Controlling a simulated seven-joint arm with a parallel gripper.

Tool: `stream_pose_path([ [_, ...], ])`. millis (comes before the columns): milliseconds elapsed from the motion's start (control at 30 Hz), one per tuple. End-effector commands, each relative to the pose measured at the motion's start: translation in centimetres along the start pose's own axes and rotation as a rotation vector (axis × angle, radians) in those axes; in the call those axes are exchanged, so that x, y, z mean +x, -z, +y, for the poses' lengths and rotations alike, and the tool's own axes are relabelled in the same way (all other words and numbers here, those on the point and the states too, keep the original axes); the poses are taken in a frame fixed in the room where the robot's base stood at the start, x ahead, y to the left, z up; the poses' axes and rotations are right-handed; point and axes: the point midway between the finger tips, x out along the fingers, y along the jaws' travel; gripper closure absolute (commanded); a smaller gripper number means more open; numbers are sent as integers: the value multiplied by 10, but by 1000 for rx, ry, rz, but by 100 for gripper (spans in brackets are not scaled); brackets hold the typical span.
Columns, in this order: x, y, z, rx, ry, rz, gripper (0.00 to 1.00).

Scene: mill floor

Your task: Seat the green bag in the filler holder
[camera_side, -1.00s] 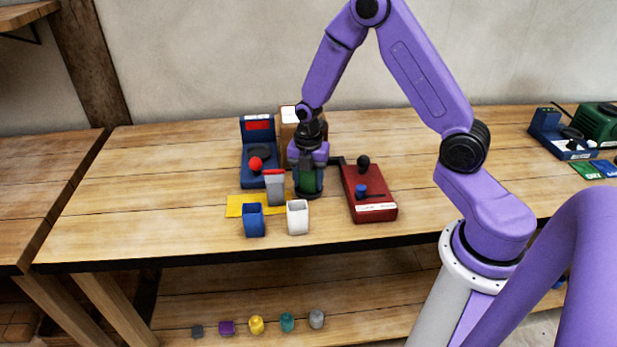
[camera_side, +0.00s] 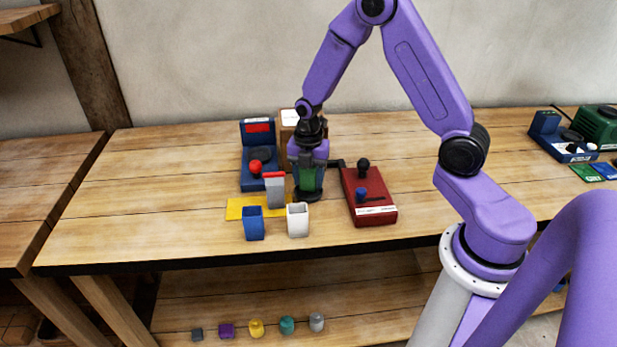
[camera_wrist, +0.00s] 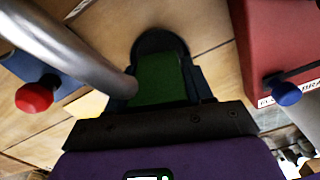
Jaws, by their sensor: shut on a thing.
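The green bag (camera_side: 309,176) is upright between the fingers of my gripper (camera_side: 309,184), which is shut on it. The wrist view also shows the green bag (camera_wrist: 158,80) between the dark fingers of my gripper (camera_wrist: 160,85). A dark rounded base, which looks like the filler holder (camera_side: 309,196), is under the bag in the side view. Its dark curved rim (camera_wrist: 160,40) also shows beyond the bag in the wrist view. I cannot tell whether the bag rests fully on its bottom, as the fingers hide the contact.
A red machine (camera_side: 370,196) with knobs stands close on the right. A blue machine (camera_side: 258,166) with a red knob stands on the left. A grey block with a red top (camera_side: 274,190), a blue cup (camera_side: 253,222) and a white cup (camera_side: 297,220) stand in front, near a yellow sheet (camera_side: 235,207).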

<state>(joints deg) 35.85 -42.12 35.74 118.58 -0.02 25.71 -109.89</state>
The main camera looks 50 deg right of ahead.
Motion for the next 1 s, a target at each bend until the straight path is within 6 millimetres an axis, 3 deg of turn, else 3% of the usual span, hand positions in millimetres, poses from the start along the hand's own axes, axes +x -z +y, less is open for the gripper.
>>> stream_pose_path([
  [1000, 7, 0, 0, 0, -1, 0, 82],
])
